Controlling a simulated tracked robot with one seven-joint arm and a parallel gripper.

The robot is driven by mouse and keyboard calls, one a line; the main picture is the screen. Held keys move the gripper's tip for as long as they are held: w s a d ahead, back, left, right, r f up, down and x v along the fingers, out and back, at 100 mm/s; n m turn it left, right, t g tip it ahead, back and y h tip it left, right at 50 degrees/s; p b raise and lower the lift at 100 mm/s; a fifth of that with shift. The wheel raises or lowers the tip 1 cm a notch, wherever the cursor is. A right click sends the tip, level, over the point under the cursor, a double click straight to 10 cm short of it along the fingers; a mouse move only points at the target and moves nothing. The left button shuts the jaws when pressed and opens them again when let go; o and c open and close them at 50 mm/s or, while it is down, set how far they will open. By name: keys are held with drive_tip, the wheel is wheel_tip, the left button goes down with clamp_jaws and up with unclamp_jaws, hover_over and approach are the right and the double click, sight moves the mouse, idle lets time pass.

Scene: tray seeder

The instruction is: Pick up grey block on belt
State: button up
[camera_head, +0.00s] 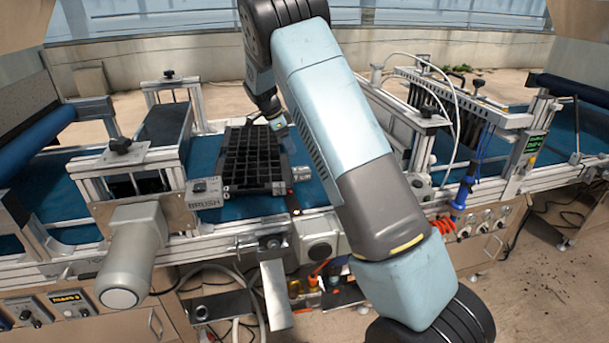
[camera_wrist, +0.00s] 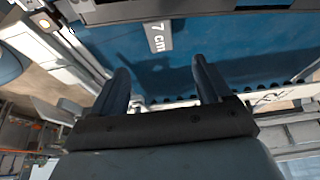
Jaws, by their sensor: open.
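A small grey block marked "7 cm" (camera_wrist: 158,37) lies on the blue belt (camera_wrist: 225,42) in the wrist view, close to the dark tray edge at the top. What looks like the same block (camera_head: 300,173) shows small in the head view, just right of the black tray. My gripper (camera_wrist: 160,68) is open and empty, its two dark fingers apart. The block lies beyond the fingertips, roughly in line with the gap, and is not touched. In the head view my gripper (camera_head: 279,122) hangs over the tray's far end, small and partly hard to make out.
The black cell tray (camera_head: 232,172) lies on the belt left of the block. A grey "BRUSH" box (camera_head: 204,186) stands left of the tray. A metal frame with hoses (camera_head: 470,105) stands right. Belt rails run along both sides; my arm hides part of the belt.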

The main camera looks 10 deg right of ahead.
sight(301, 168)
drive_tip(key=x, duration=1.3)
drive_tip(key=shift+d+f, duration=0.15)
drive_tip(key=shift+f, duration=0.2)
drive_tip(key=c, duration=1.2)
